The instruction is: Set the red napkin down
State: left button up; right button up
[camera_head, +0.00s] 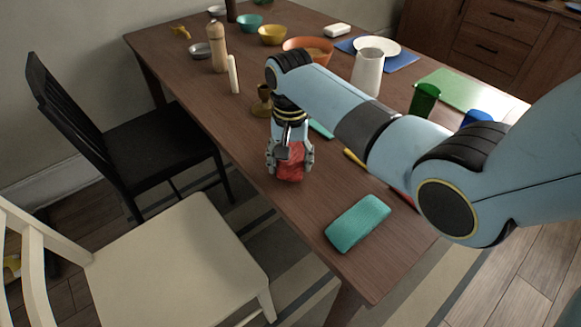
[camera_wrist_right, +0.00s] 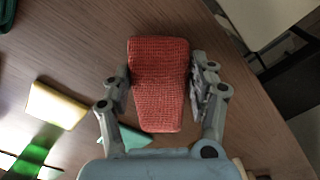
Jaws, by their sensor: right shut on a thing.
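The red napkin (camera_head: 291,168) is a folded, woven cloth. It is between the fingers of my right gripper (camera_head: 290,160), low at the left edge of the wooden table (camera_head: 225,118). In the right wrist view the napkin (camera_wrist_right: 160,85) fills the space between the two fingertips (camera_wrist_right: 160,84), with a finger against each side. The gripper points down. I cannot tell whether the napkin touches the table top. My left gripper is not in view.
A teal folded cloth (camera_head: 358,223) lies near the front corner. A brass candle holder (camera_head: 262,103), a cream candle (camera_head: 234,75) and a pepper mill (camera_head: 217,45) stand behind the gripper. A white pitcher (camera_head: 367,72) and green cup (camera_head: 424,99) stand farther right. Bare table lies between napkin and teal cloth.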

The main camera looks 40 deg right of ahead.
aim_at(291, 160)
jog(key=shift+f, duration=1)
jog(key=shift+f, duration=0.15)
jog(key=o, duration=1)
jog(key=shift+o, duration=0.2)
notch_tip(291, 160, up, 12)
jog(key=shift+r+p, duration=0.15)
jog(key=shift+p, duration=0.65)
jog(key=shift+s, duration=0.1)
